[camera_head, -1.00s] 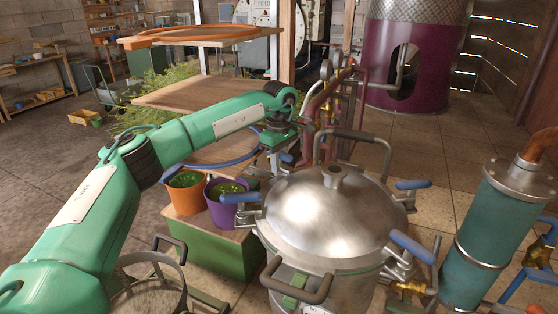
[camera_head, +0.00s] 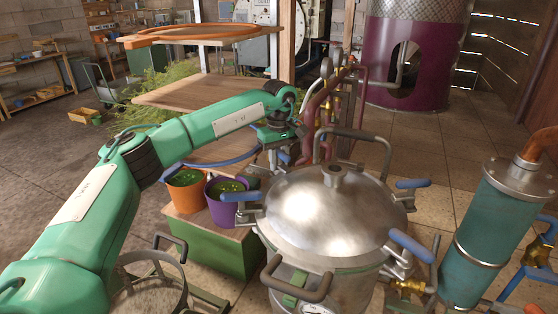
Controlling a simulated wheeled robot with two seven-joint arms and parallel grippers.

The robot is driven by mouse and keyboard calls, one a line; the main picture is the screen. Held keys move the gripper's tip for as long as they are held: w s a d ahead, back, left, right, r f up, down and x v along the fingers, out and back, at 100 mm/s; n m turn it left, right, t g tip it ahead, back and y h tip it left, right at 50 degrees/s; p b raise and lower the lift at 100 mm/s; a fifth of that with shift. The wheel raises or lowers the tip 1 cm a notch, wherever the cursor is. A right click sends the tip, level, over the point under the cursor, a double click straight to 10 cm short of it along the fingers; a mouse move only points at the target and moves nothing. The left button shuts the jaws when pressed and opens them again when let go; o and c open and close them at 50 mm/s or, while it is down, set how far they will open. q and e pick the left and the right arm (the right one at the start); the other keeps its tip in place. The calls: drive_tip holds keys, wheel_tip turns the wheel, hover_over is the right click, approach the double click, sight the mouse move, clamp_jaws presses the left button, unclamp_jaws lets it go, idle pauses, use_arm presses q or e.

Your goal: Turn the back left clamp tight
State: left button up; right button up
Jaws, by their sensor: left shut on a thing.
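The steel still pot (camera_head: 325,215) stands at the centre right with its domed lid on. Blue-handled clamps sit around its rim: one at the left (camera_head: 240,197), one at the right back (camera_head: 412,184) and one at the right front (camera_head: 411,246). The back left clamp (camera_head: 284,157) is at the far left of the rim, mostly hidden by my left gripper. My left gripper (camera_head: 272,160) points down there and is shut on that clamp's handle; the exact contact is hard to see. My right gripper is out of view.
An orange bucket (camera_head: 186,191) and a purple bucket (camera_head: 224,207) stand on a green crate (camera_head: 208,247) left of the pot. Red pipes with gauges (camera_head: 320,115) rise close behind the gripper. A teal cylinder (camera_head: 487,235) stands at the right.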

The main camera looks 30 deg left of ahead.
sight(280, 150)
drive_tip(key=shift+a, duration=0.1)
use_arm(q)
drive_tip(key=o, duration=0.6)
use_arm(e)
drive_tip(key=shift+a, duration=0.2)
use_arm(q)
wheel_tip(280, 150, up, 5)
drive_tip(key=shift+f+b, duration=0.1)
drive_tip(key=shift+b, duration=0.5)
wheel_tip(280, 150, up, 8)
drive_tip(key=shift+r+b, duration=0.1)
drive_tip(key=shift+b, duration=0.35)
drive_tip(key=shift+r, duration=0.45)
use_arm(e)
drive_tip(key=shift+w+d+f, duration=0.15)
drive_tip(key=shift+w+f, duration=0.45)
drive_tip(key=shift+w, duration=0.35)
